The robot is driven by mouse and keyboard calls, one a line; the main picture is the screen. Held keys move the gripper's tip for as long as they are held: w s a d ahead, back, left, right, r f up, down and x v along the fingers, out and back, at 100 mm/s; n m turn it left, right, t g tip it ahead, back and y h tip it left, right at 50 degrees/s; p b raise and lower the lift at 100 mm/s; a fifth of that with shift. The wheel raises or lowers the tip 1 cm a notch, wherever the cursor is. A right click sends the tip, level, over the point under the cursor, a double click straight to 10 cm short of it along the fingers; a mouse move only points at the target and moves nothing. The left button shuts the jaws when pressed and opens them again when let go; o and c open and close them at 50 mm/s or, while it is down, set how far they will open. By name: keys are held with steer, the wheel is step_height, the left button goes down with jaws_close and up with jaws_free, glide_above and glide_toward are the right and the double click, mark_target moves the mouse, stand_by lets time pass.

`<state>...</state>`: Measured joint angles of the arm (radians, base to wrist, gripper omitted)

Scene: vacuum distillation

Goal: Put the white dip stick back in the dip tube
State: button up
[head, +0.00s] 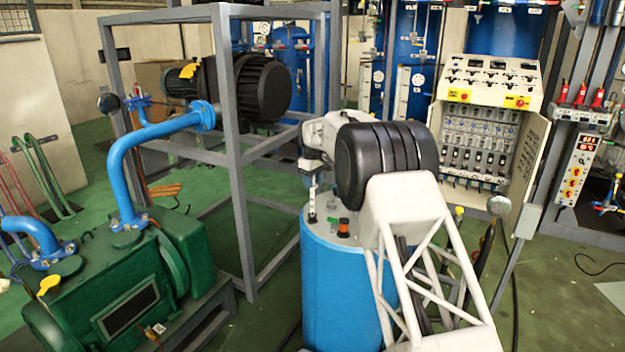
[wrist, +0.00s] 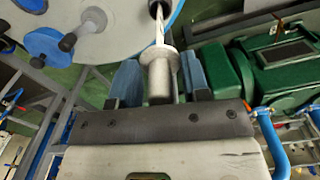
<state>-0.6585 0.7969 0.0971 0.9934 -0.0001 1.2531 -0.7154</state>
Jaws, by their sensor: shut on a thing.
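The white dip stick has a grey-white flanged handle (wrist: 159,80) and a thin white rod pointing away from my gripper. My gripper (wrist: 158,82) is shut on the handle, which sits between its two blue-grey fingers. The rod's far end meets the dark collar of the dip tube (wrist: 157,7) at the top edge of the wrist view; how far it is inside cannot be told. In the head view my gripper (head: 314,163) hangs over the left part of the blue tank's top (head: 350,240), with the stick upright below it. My arm hides part of the tank top.
A control panel (head: 490,110) stands behind at right.

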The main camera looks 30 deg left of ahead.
mark_target(313, 209)
steer(key=shift+f, duration=6.35)
